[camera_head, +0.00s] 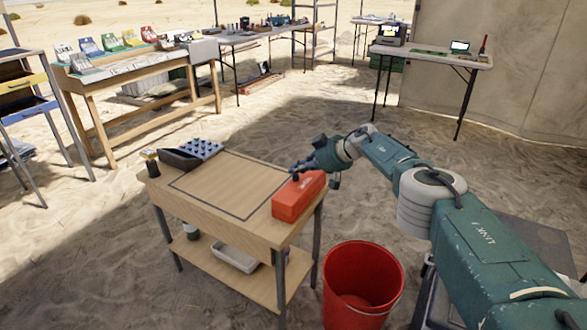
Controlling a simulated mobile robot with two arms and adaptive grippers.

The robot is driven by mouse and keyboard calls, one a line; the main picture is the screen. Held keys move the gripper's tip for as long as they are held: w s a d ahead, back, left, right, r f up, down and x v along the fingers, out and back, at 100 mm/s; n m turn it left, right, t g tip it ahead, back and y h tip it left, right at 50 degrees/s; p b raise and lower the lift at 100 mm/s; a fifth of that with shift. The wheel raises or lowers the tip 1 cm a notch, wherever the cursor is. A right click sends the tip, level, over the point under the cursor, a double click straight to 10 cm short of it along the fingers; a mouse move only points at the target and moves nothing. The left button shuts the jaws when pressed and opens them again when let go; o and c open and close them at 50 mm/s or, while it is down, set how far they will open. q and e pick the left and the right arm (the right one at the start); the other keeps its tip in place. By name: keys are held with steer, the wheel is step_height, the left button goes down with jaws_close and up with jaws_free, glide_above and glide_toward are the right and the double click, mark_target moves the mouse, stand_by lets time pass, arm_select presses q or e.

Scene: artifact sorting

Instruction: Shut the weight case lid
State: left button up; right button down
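The weight case (205,149) is a dark case at the back left of the small wooden table. It stands open, with several small knob-like weights showing in rows. A dark panel, which looks like its lid, leans out at its left front side. My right gripper (314,172) is above the table's right side, behind and over an orange-red box. It is well to the right of the case and apart from it. Its fingers are small and dark, so I cannot tell their opening. My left gripper is out of view.
The orange-red box (298,197) sits at the right end of the wooden table (222,212). A small dark item (150,162) stands at the left corner. A red bucket (362,285) is on the sand in front. The middle of the tabletop is clear.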

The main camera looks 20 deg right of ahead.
steer(key=shift+s+f, duration=0.15)
steer(key=shift+f, duration=0.45)
steer(key=c, duration=1.8)
jaws_free()
steer(key=shift+o, duration=0.8)
steer(key=shift+w+f, duration=0.35)
steer(key=shift+s+r, duration=0.1)
steer(key=shift+r, duration=0.3)
steer(key=shift+s+d+r, duration=0.2)
steer(key=shift+d+r, duration=0.15)
steer(key=shift+d, duration=0.05)
steer(key=v, duration=1)
steer(key=shift+s+r, duration=0.2)
steer(key=shift+s, duration=0.05)
steer(key=shift+a, duration=0.1)
